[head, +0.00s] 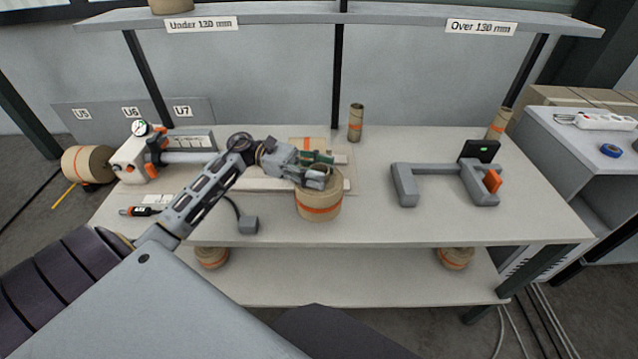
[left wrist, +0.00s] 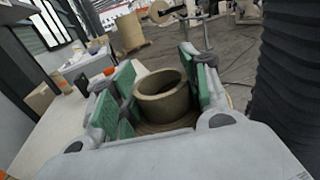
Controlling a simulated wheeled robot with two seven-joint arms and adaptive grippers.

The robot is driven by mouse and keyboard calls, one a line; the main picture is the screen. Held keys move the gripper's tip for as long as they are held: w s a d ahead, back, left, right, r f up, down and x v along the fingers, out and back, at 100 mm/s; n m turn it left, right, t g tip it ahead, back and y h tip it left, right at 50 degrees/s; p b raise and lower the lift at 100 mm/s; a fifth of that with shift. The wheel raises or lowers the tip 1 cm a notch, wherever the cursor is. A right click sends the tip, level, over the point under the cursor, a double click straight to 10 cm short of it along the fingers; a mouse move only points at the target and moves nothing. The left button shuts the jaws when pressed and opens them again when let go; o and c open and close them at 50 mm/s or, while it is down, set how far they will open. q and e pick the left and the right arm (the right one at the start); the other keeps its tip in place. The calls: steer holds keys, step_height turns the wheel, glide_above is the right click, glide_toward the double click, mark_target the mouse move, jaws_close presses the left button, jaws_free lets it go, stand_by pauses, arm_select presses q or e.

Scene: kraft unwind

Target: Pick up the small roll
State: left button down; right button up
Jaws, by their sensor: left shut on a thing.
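A short brown kraft roll (head: 319,207) with an orange band is at the front middle of the table. My left gripper (head: 318,174) reaches over it from the left and is shut on its upper part. In the left wrist view the round hollow top of the roll (left wrist: 163,97) sits between the green finger pads (left wrist: 165,88). I cannot tell whether its underside touches the table. My right gripper is not in view.
A grey frame with a dark screen (head: 480,151) stands right on the table (head: 390,222). A thin upright roll (head: 356,123) stands at the back. A white and orange device (head: 133,155) is at left. Shelves labelled "Under 130 mm" (head: 202,24) and "Over 130 mm" (head: 481,28) hang above.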

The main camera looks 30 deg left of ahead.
arm_select(q)
step_height(320, 180, up, 22)
steer(key=b, duration=0.1)
steer(key=shift+f, duration=0.2)
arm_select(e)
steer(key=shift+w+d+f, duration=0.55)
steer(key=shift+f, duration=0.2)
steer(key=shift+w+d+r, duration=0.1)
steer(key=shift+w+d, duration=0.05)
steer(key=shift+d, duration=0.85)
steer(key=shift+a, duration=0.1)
